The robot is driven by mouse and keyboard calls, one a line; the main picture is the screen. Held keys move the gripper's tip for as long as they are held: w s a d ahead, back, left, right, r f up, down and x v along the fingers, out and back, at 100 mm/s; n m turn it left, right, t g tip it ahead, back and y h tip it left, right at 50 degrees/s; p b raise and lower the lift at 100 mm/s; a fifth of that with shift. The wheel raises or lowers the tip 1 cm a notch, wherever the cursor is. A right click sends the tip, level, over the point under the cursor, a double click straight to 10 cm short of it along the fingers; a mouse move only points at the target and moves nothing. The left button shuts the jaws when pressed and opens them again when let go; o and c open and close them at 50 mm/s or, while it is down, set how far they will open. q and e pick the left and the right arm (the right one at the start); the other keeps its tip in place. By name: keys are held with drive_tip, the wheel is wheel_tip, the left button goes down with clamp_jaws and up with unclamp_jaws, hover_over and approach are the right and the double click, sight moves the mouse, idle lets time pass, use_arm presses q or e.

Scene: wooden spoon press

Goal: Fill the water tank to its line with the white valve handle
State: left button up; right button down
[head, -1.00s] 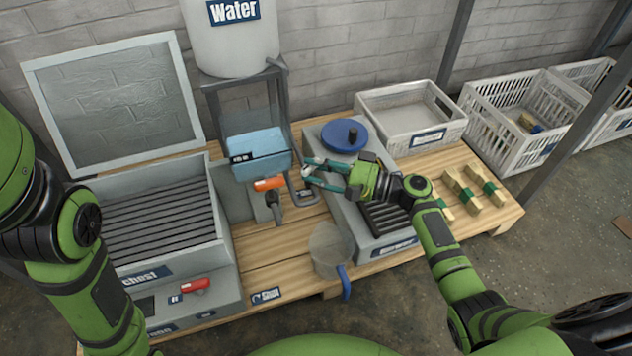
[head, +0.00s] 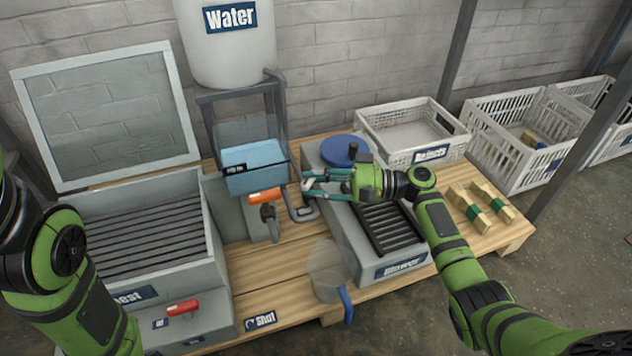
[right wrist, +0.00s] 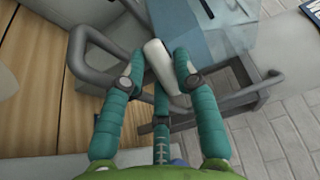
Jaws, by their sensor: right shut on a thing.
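The white valve handle (right wrist: 163,68) sits between the teal fingers of my right gripper (right wrist: 158,80) in the right wrist view. In the head view my right gripper (head: 308,186) is shut on it, beside the grey pipe and right of the tank. The clear water tank (head: 240,128) stands under the frame with light blue water (head: 262,155) inside. A dark line runs across its front near the water's upper edge; I cannot tell the exact level against it. My left gripper is out of view; only my left arm shows.
A white container marked Water (head: 232,50) stands above the tank. An orange handle (head: 264,196) is just in front of it. The blower box (head: 385,268) with a blue disc lies under my right arm. A clear jug (head: 326,270) stands at the table's front.

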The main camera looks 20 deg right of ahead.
drive_tip(key=c, duration=0.9)
unclamp_jaws()
drive_tip(key=shift+a, duration=0.1)
drive_tip(key=shift+c, duration=0.2)
drive_tip(key=v, duration=1.2)
